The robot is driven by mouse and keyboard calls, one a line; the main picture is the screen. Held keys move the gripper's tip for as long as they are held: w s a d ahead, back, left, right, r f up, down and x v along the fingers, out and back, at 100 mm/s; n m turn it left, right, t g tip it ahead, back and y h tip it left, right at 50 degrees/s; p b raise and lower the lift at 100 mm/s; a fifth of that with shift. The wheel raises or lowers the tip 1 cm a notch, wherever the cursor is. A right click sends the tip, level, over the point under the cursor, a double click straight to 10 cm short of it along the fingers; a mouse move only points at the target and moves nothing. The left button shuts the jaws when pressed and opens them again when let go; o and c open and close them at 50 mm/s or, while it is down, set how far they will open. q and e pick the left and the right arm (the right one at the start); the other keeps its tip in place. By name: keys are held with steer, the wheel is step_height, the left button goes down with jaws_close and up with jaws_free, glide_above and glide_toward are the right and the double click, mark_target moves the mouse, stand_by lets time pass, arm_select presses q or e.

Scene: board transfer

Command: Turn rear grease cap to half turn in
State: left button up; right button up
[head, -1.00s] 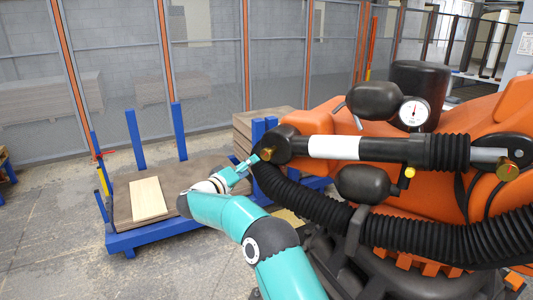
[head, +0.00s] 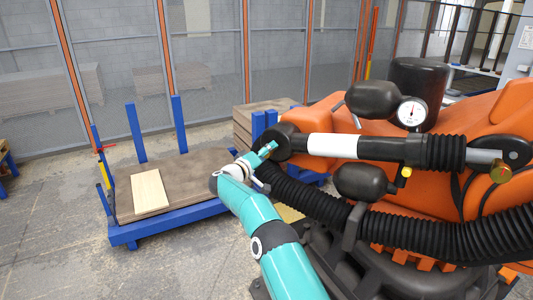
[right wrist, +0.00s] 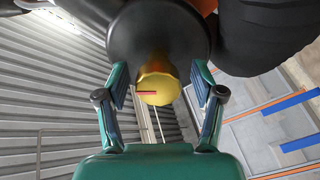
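The rear grease cap is a brass hexagonal cap (right wrist: 158,78) on a black round housing (head: 284,141). In the right wrist view a red line marks its face, lying about level and reaching toward the left. My right gripper (head: 268,149), teal, is at the housing in the head view and covers the cap there. In the right wrist view my right gripper (right wrist: 160,92) has its two fingers on either side of the cap, with a gap on each side. My left gripper is in neither view.
A second brass cap (head: 500,172) sits at the right end of the cylinder. A pressure gauge (head: 411,113) stands above it. A black corrugated hose (head: 310,205) runs just below my gripper. A blue cart (head: 150,234) with boards is at the left.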

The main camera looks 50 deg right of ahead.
steer(key=c, duration=1.1)
steer(key=shift+m, duration=0.4)
